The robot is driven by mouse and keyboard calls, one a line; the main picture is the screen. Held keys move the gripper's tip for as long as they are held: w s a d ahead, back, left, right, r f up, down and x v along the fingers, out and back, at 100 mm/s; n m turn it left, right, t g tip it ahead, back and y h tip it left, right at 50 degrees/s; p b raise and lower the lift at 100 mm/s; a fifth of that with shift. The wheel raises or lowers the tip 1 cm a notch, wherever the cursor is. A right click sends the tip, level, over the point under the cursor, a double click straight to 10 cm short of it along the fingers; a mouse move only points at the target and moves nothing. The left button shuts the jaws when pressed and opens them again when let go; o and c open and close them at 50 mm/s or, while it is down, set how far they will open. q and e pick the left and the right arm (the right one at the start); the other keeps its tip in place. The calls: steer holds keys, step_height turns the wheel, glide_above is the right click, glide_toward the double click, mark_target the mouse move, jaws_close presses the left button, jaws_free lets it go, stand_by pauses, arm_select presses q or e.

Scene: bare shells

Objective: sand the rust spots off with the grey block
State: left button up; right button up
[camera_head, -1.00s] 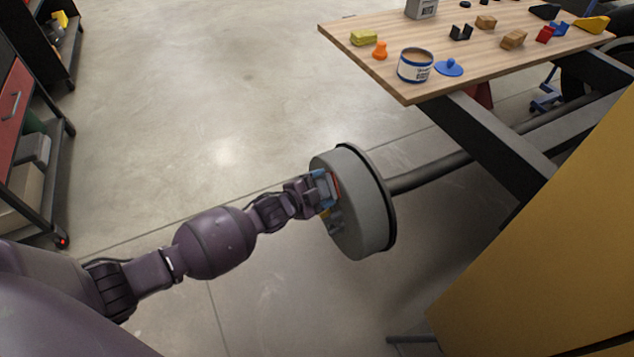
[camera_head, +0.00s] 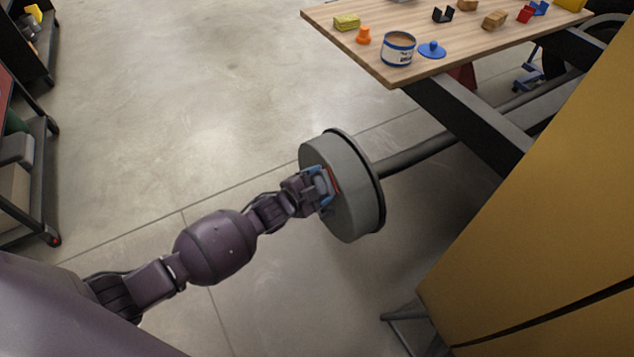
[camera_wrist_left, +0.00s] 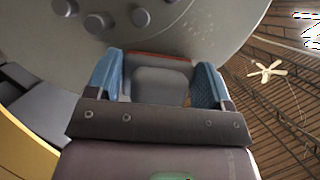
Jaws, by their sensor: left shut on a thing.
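My left gripper (camera_head: 323,188) is shut on the grey block, which sits between its blue fingers in the left wrist view (camera_wrist_left: 160,84). A reddish strip shows along the block's far edge. The block is at the near face of a grey round drum (camera_head: 362,207); I cannot tell whether they touch. The drum's face (camera_wrist_left: 225,28) fills the top of the left wrist view and bears several round grey studs (camera_wrist_left: 100,22). I can make out no clear rust spot; the face behind the block and gripper is hidden. My right gripper is out of view.
A large yellow panel (camera_head: 520,220) stands close at the right. A wooden table (camera_head: 385,22) at the top holds a tin (camera_head: 398,49), a blue lid (camera_head: 432,50) and small blocks. Dark-framed shelving (camera_head: 30,150) is at the left. The floor between is clear.

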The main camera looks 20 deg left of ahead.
arm_select(q)
steer(key=shift+s+a+p, duration=0.45)
steer(key=shift+s+a, duration=0.5)
steer(key=shift+s, duration=0.25)
steer(key=shift+s+a+p, duration=0.4)
steer(key=shift+s+a, duration=0.5)
steer(key=shift+s, duration=0.25)
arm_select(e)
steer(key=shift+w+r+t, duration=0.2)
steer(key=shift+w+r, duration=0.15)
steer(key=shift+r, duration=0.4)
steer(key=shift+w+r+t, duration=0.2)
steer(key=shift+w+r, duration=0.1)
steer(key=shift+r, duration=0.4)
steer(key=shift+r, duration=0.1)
arm_select(q)
steer(key=shift+s+a+p, duration=0.45)
steer(key=shift+s+a, duration=0.45)
steer(key=shift+s, duration=0.25)
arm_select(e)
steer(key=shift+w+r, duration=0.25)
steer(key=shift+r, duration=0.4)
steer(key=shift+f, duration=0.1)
